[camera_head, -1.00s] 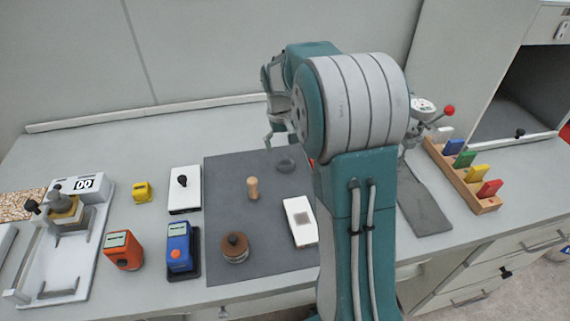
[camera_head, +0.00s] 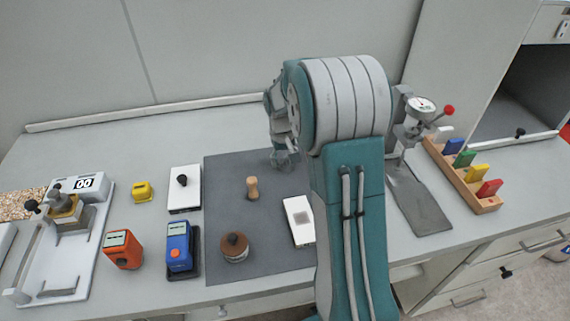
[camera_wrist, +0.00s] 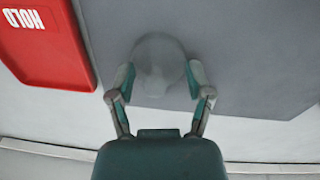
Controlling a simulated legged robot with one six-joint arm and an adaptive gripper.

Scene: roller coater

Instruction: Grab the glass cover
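The glass cover (camera_wrist: 158,52) shows in the wrist view as a translucent, rounded grey shape on the grey mat (camera_wrist: 240,50). My gripper (camera_wrist: 159,80) is open, with one green fingertip on each side of the cover's near part. I cannot tell whether either fingertip touches it. In the head view my gripper (camera_head: 285,158) is low over the back right part of the mat (camera_head: 225,180), and the cover is hidden or too unclear to make out there.
In the head view a wooden peg (camera_head: 252,188), a white box (camera_head: 299,220) and a brown-lidded jar (camera_head: 235,247) stand on the mat. A dial gauge stand (camera_head: 415,125) is right of my arm.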

